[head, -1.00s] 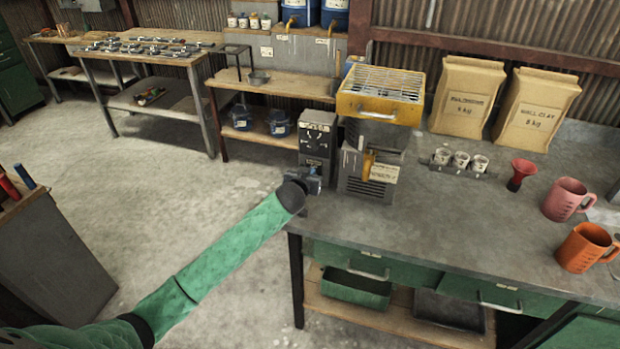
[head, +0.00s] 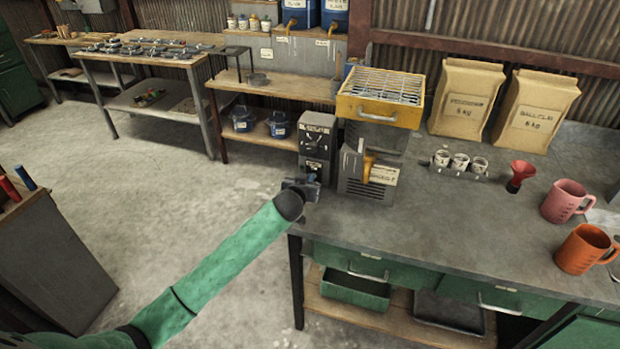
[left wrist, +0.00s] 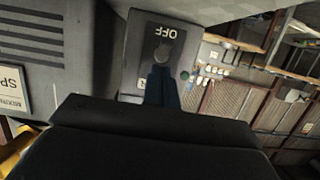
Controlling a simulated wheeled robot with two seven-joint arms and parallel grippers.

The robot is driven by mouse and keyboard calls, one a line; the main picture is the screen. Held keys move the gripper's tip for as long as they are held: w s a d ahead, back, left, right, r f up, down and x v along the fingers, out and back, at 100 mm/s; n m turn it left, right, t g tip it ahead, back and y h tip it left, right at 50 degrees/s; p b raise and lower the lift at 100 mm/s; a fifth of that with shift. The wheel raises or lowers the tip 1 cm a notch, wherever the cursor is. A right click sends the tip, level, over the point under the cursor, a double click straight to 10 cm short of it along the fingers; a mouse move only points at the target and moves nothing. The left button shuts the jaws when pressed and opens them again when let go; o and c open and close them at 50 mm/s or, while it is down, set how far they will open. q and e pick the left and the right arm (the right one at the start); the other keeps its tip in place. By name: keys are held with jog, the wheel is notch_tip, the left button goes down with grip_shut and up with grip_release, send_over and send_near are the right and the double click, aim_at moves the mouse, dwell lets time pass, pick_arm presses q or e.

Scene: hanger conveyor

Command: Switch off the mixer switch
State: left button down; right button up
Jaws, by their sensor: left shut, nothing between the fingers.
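The mixer (head: 372,160) is a grey machine with a yellow tray and wire grid on top, near the bench's left end. A dark switch box (head: 317,135) stands just left of it. In the left wrist view, which is upside down, the switch plate (left wrist: 143,45) has an OFF label (left wrist: 162,32) and a small knob (left wrist: 163,52) beside that label. My left gripper (head: 305,186) is shut and empty in front of the box's lower part. Its fingers (left wrist: 162,85) reach close to the knob and hide part of the plate. Contact cannot be told. My right gripper is out of view.
Two paper sacks (head: 467,100) stand behind. Open floor lies left of the bench.

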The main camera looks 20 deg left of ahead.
pick_arm(q)
jog(key=shift+p+v, duration=1.15)
jog(key=shift+v, duration=1.55)
